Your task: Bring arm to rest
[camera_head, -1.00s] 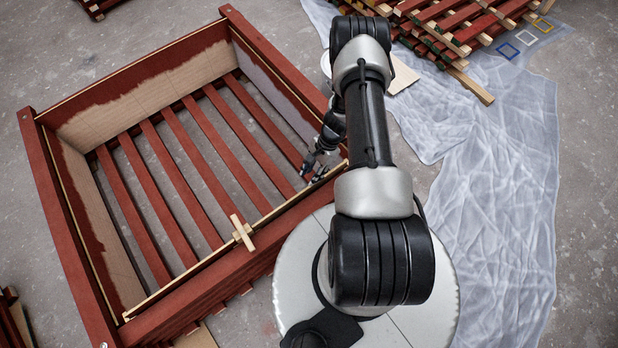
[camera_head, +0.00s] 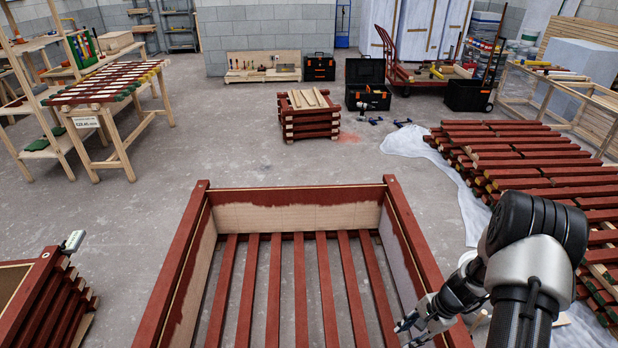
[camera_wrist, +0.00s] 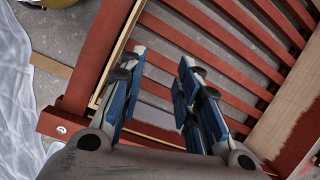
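My gripper (camera_head: 408,330) is at the lower right of the head view, by the right side of a large red slatted crate (camera_head: 295,196). My arm (camera_head: 530,250) comes in from the right and is bent down toward it. In the wrist view my gripper (camera_wrist: 162,65) has its blue-padded fingers spread apart with nothing between them. Below them in that view are the crate's red slats (camera_wrist: 225,40) and a red rim beam (camera_wrist: 98,55). The near side of the crate is cut off in the head view.
Stacked red battens (camera_head: 530,160) lie on the floor at right, beside plastic sheeting (camera_head: 410,142). A smaller batten stack (camera_head: 310,120), black toolboxes (camera_head: 366,85) and a wooden rack table (camera_head: 105,90) stand farther back. Another red crate (camera_head: 35,295) is at lower left. Open floor lies beyond the large crate.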

